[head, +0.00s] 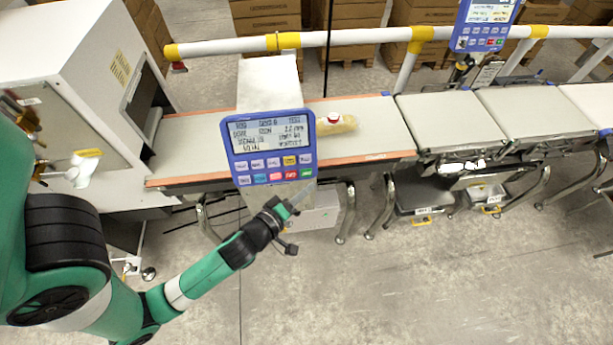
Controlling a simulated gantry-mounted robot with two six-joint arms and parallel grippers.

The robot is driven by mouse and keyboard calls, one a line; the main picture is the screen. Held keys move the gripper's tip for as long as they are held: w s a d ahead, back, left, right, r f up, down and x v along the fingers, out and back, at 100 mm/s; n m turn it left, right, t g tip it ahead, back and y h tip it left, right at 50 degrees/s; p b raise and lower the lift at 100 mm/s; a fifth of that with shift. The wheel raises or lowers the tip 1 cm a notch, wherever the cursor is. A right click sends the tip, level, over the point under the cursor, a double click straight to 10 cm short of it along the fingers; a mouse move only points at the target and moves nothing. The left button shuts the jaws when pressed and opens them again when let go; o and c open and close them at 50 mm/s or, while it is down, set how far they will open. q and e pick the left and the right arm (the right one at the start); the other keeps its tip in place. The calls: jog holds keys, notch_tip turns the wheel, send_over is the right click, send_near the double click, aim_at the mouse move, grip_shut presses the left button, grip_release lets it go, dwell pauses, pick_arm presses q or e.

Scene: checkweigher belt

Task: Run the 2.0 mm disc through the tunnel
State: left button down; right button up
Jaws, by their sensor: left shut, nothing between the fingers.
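A small red-and-white round piece (334,118) lies on top of a yellowish pack (347,126) on the belt (372,112), just right of the blue control panel. I cannot read whether the piece is marked 2.0 mm. The tunnel opening (146,98) is the dark slot in the white machine housing (75,52) at the left end of the belt. My left gripper (294,204) is shut and empty, in front of the belt, just below the panel's lower right corner. The panel hides part of the belt. My right gripper is not in view.
The blue control panel (268,148) with a screen and coloured keys stands before the belt. Two further conveyor sections (440,120) continue right, with a second panel (486,22) above. A white rail (350,37) with yellow bands runs behind. The floor in front (420,280) is clear.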

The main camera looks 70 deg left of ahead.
pick_arm(q)
jog(key=shift+d+r, duration=0.1)
jog(key=s+d+r+b, duration=0.1)
jog(key=d+r+b, duration=0.1)
jog(key=d, duration=0.3)
jog(key=shift+s+r+b, duration=0.15)
jog(key=shift+r+b, duration=0.2)
jog(key=shift+d, duration=0.1)
dwell(1.0)
